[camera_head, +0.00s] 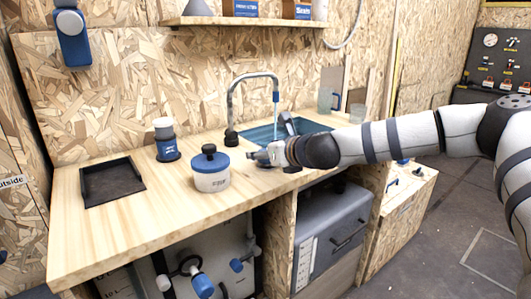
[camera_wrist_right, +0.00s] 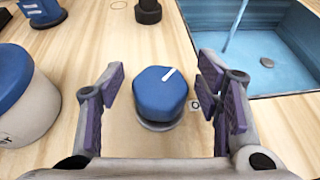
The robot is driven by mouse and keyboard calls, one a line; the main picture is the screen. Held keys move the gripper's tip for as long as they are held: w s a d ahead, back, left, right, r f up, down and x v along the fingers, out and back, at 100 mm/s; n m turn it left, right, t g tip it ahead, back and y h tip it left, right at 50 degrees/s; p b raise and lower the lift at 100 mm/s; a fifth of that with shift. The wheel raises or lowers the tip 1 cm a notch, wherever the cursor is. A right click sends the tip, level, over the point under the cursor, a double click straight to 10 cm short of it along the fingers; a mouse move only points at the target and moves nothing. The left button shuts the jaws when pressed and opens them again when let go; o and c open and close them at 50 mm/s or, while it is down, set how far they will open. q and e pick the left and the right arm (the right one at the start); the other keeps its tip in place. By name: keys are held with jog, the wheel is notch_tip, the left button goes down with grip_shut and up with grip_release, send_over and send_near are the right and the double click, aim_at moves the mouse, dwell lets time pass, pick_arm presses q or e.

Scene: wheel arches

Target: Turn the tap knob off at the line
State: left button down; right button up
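In the right wrist view a blue tap knob (camera_wrist_right: 160,94) with a white pointer line stands on a grey base on the wooden counter. The white line points up and slightly right. A small dark mark (camera_wrist_right: 195,105) shows on the counter just right of the knob. My right gripper (camera_wrist_right: 160,90) is open, one purple-padded finger on each side of the knob, with gaps on both sides. In the head view my right gripper (camera_head: 266,156) is over the counter in front of the sink and hides the knob. Water runs from the tap (camera_head: 254,80). My left gripper is not in view.
The blue sink (camera_head: 262,134) lies behind the gripper. A white pot with a dark-knobbed lid (camera_head: 211,172) stands close to its left in the head view. A blue and white grinder-like item (camera_head: 166,142) and a dark tray (camera_head: 112,182) are farther left.

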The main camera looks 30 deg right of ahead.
jog(key=c, duration=1)
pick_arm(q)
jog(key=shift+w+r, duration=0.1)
pick_arm(e)
jog(key=shift+n+y, duration=0.3)
jog(key=n+y, duration=0.2)
jog(key=y, duration=0.1)
jog(key=shift+n+p, duration=0.3)
jog(key=shift+n, duration=0.1)
jog(key=shift+f+n+g+y, duration=0.1)
jog(key=shift+n+g+y, duration=0.6)
jog(key=shift+n+y, duration=0.3)
jog(key=shift+f+n+g+y, duration=0.15)
jog(key=shift+n+g+y, duration=0.35)
jog(key=shift+y, duration=0.4)
jog(key=shift+f+n+y+b, duration=0.1)
jog(key=shift+n+y+b, duration=0.4)
jog(key=shift+n+b, duration=0.1)
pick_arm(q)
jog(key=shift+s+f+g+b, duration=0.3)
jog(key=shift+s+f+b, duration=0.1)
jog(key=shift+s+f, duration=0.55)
pick_arm(e)
jog(key=shift+a+n+g+y, duration=0.1)
jog(key=shift+n+g+y, duration=0.6)
jog(key=shift+g, duration=0.1)
jog(key=shift+s+r, duration=0.1)
jog(key=shift+r, duration=0.1)
